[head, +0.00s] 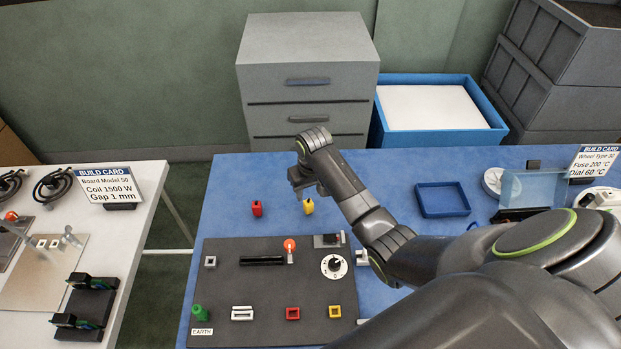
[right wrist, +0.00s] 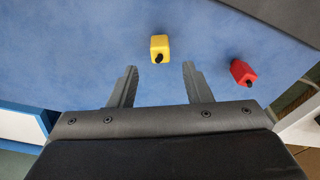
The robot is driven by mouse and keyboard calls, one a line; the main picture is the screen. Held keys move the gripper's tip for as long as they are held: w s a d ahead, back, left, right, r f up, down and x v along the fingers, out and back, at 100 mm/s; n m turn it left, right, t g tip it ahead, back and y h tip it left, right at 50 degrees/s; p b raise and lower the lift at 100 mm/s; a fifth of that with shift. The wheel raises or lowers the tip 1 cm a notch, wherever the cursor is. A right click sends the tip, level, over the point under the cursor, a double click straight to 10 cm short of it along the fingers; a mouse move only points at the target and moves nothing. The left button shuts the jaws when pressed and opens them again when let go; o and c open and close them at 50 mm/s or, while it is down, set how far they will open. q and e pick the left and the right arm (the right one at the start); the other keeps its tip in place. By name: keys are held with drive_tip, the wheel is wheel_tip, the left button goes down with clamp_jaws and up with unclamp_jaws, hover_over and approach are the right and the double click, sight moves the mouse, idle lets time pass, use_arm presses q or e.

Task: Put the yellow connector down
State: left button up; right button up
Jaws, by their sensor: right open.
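The yellow connector (head: 308,206) lies on the blue table, behind the dark board. In the right wrist view the yellow connector (right wrist: 160,47) rests on the blue surface, just beyond and between the fingertips, apart from them. My right gripper (right wrist: 158,75) is open and empty. In the head view my right gripper (head: 302,190) hangs just behind the yellow connector. A red connector (head: 257,208) lies to its left; it also shows in the right wrist view (right wrist: 242,72). My left gripper is not in view.
The dark board (head: 225,270) in front carries a lever, a dial, a green part and coloured sockets. A blue tray (head: 442,199) sits to the right. A grey drawer unit (head: 308,75) stands behind the table. Clear blue table lies around the connectors.

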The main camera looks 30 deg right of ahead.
drive_tip(key=r, duration=0.5)
drive_tip(key=shift+s+r, duration=0.3)
drive_tip(key=shift+r, duration=0.05)
